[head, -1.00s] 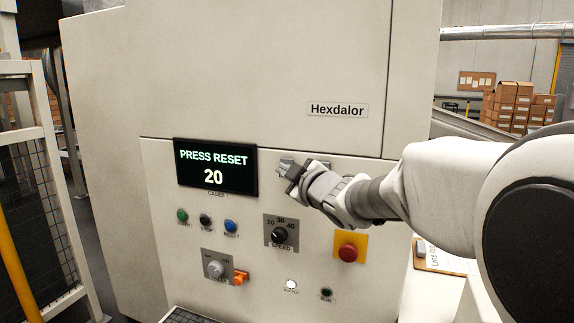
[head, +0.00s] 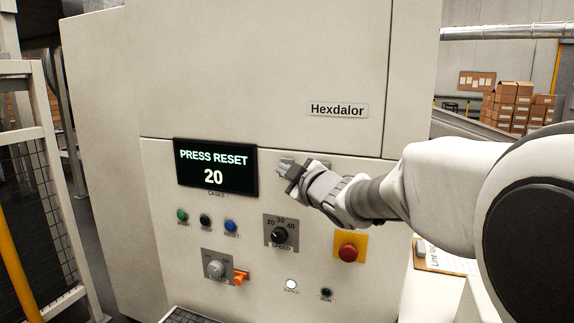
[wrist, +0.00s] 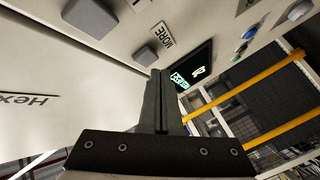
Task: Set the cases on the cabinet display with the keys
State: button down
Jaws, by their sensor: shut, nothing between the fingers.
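The cabinet display (head: 216,168) reads "PRESS RESET" and "20", with "CASES" printed under it. It also shows tilted in the wrist view (wrist: 193,70). Two grey square keys show in the wrist view: one (wrist: 145,56) beside a "MORE" label (wrist: 163,35), and another (wrist: 90,17) whose label I cannot see. In the head view my gripper mostly hides the keys, just right of the display. My gripper (head: 287,172) is shut and empty in front of the panel. Its fingertips (wrist: 160,74) appear near the MORE key; I cannot tell whether they touch it.
Below the display are green (head: 182,215), black (head: 205,220) and blue (head: 230,226) buttons. A speed knob (head: 280,235), a red stop button (head: 347,251) on yellow and a lower knob (head: 215,268) with an orange tag (head: 241,278) share the panel. A mesh fence (head: 45,190) stands left.

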jog(key=shift+w, duration=0.15)
jog(key=shift+w+d, duration=0.15)
jog(key=shift+w, duration=0.1)
jog(key=shift+w+d, duration=0.15)
jog(key=shift+w, duration=0.25)
dwell(0.9)
jog(key=shift+s, duration=0.1)
jog(key=shift+s+a+b, duration=0.3)
jog(key=shift+s+b, duration=0.05)
jog(key=shift+s, duration=0.3)
jog(key=shift+s, duration=0.1)
jog(key=s+b, duration=0.1)
jog(key=s+a+b, duration=0.1)
jog(key=s, duration=0.1)
jog(key=s+b, duration=0.1)
jog(key=shift+s+a, duration=0.3)
jog(key=shift+a, duration=0.05)
